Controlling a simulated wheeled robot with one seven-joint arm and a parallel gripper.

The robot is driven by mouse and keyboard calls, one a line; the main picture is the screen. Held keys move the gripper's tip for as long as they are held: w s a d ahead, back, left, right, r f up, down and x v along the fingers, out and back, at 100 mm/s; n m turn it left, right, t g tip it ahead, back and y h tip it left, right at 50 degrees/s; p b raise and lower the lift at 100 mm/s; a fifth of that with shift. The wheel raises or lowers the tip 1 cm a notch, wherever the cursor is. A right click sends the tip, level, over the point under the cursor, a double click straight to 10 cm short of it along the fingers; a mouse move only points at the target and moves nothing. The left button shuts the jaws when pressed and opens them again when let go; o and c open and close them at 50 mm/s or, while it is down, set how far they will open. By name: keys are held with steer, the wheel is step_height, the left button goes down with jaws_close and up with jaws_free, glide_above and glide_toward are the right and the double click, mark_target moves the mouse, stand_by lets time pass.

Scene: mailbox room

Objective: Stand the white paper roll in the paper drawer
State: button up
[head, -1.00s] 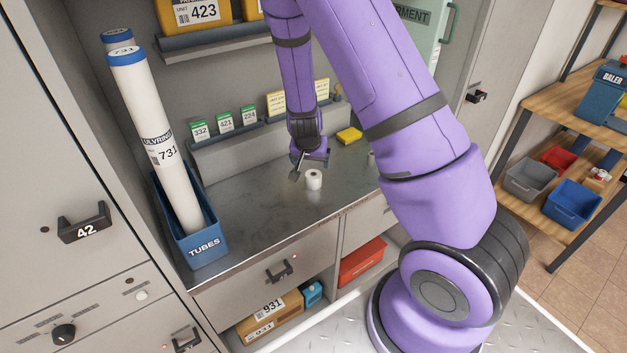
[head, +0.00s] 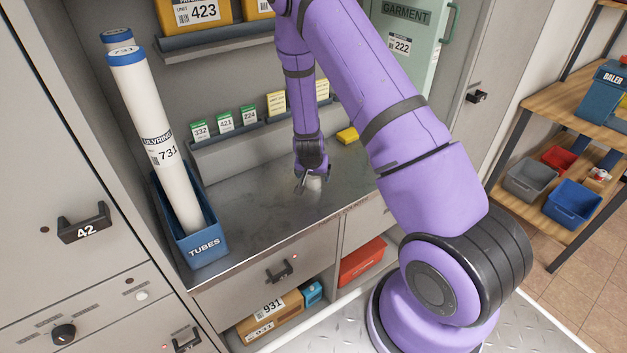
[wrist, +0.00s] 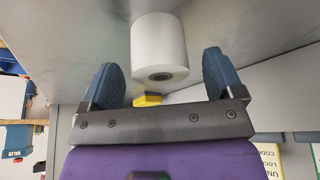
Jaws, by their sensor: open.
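The white paper roll stands upright on the metal counter (head: 246,217). In the head view my gripper (head: 306,184) hides much of it; its side shows in the wrist view (wrist: 158,38), with the dark hole in its end facing the camera. My gripper (wrist: 161,64) is open, one blue finger on each side of the roll, with visible gaps. Two shut drawer fronts lie under the counter: a left one with a dark handle (head: 250,283) and a right one (head: 362,224), partly behind my arm.
A blue TUBES bin (head: 207,252) with tall white tubes (head: 160,140) stands at the counter's left. A yellow block (head: 347,135) lies behind the roll. Card holders line the back ledge. Boxes and a red bin (head: 362,262) sit below the drawers. The counter's front left is clear.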

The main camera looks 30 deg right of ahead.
steer(key=c, duration=1.1)
steer(key=shift+r, duration=0.45)
step_height(320, 180, up, 3)
steer(key=s+a, duration=0.1)
steer(key=s, duration=0.4)
steer(key=s+a, duration=0.1)
steer(key=s, duration=0.4)
steer(key=s+a+r, duration=0.1)
steer(key=s, duration=0.4)
steer(key=shift+s+a, duration=0.25)
steer(key=shift+a, duration=0.15)
